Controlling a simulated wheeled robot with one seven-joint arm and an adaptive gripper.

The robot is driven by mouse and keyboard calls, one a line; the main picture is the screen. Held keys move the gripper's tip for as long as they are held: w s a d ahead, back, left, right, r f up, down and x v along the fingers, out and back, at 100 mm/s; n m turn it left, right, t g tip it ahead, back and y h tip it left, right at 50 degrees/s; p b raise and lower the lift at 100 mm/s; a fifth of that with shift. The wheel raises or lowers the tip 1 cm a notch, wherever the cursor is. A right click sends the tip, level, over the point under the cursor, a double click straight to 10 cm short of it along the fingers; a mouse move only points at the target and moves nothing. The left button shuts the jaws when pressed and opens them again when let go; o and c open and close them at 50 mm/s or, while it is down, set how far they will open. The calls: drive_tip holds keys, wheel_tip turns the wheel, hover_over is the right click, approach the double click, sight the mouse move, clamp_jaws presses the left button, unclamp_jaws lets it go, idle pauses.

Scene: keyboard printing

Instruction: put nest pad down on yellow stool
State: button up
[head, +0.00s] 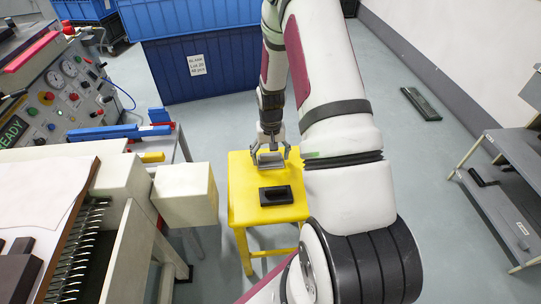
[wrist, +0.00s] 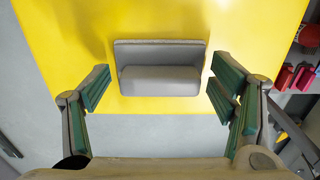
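The yellow stool (head: 240,190) stands in the middle of the head view; its top fills much of the wrist view (wrist: 70,40). A grey stepped block (head: 271,160), which appears to be the nest pad, is at the stool's far edge. In the wrist view the block (wrist: 160,78) appears to rest on the yellow top, close to an edge. My gripper (head: 270,154) is over it. Its green-padded fingers (wrist: 160,92) are spread wide, with gaps between them and the block on both sides. A black block (head: 276,195) lies nearer on the stool top.
Blue crates (head: 215,70) stand behind the stool. A machine with gauges (head: 70,90) and a beige bench with a projecting block (head: 185,195) are on the left. A grey shelf rack (head: 510,200) is on the right. Open floor (head: 420,160) lies between stool and rack.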

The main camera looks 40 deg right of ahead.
wheel_tip(320, 180, up, 12)
drive_tip(key=p, duration=0.3)
wheel_tip(320, 180, up, 11)
drive_tip(key=n, duration=0.1)
hover_over(270, 155)
drive_tip(key=s+a, duration=0.2)
drive_tip(key=a, duration=0.4)
drive_tip(key=s+a+r+n, duration=0.2)
drive_tip(key=s+a+r, duration=0.6)
drive_tip(key=r, duration=0.3)
drive_tip(key=s+a+r+n, duration=0.1)
drive_tip(key=s+a, duration=0.3)
drive_tip(key=s, duration=0.5)
drive_tip(key=s+a+r+n+t, duration=0.1)
drive_tip(key=s+a+r+n, duration=0.1)
drive_tip(key=s, duration=0.8)
drive_tip(key=shift+s+a+r+n, duration=0.25)
drive_tip(key=shift+a+r+n, duration=0.05)
drive_tip(key=shift+a+r, duration=0.65)
